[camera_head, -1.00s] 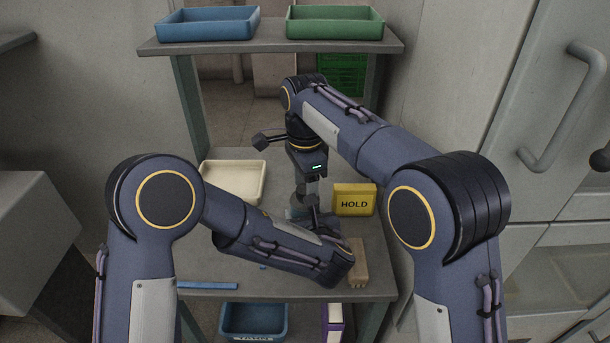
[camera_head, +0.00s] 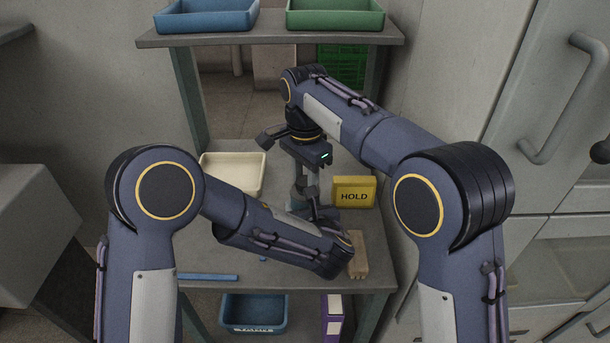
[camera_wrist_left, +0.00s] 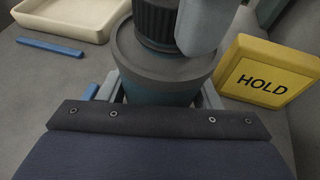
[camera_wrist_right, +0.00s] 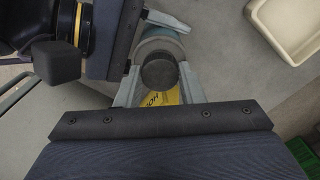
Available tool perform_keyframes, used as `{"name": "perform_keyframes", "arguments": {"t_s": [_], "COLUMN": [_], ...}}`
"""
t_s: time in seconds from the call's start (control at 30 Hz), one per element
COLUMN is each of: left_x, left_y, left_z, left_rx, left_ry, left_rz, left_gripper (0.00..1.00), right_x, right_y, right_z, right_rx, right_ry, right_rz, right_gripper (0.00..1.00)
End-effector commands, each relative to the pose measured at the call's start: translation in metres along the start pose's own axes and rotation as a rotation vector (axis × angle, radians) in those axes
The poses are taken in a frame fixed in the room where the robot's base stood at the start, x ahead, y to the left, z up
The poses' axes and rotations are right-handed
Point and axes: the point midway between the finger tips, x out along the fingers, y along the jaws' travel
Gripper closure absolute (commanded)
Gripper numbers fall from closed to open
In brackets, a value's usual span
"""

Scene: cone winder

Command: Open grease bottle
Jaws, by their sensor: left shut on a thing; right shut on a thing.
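The grease bottle (camera_wrist_left: 165,84) stands upright on the bench, with a grey-teal body and a dark ribbed cap (camera_wrist_left: 155,22). My left gripper (camera_head: 315,212) is shut on the bottle's body from the side, low above the bench; in the left wrist view its fingers lie either side of the body. My right gripper (camera_head: 304,186) comes down from above and is shut on the cap. The cap's dark round top (camera_wrist_right: 160,70) shows between its fingers in the right wrist view. Whether the cap is loose on the bottle cannot be told.
A yellow HOLD sign (camera_head: 354,192) stands right of the bottle. A cream tray (camera_head: 247,189) lies behind left, a wooden block (camera_head: 358,258) at front right, a blue bar (camera_head: 208,277) at front left. The upper shelf (camera_head: 270,40) carries blue and green trays.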

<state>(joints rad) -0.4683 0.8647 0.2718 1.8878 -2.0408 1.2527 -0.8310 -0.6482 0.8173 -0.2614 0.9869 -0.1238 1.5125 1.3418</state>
Motion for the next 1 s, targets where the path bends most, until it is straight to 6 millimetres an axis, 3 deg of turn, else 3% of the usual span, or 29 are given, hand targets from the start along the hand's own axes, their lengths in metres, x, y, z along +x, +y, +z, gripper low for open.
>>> {"name": "perform_keyframes", "arguments": {"t_s": [0.7, 0.9, 1.0], "left_x": [-0.0003, -0.0003, -0.0003], "left_y": [-0.0002, -0.0002, -0.0002], "left_z": [0.0004, 0.0004, 0.0004], "left_rx": [0.000, 0.000, 0.000], "left_ry": [-0.001, -0.001, -0.001], "left_rz": [0.000, 0.000, 0.000], "left_gripper": [1.00, 1.00, 1.00], "right_x": [-0.0016, -0.0018, -0.0019], "right_y": [-0.0002, -0.0005, -0.0005], "right_z": [-0.0010, -0.0009, -0.0008], "right_rx": [-1.965, -2.304, -2.319], "right_ry": [0.001, 0.003, 0.003], "right_rz": [-0.001, 0.001, 0.002], "right_gripper": [0.93, 0.93, 0.93]}}
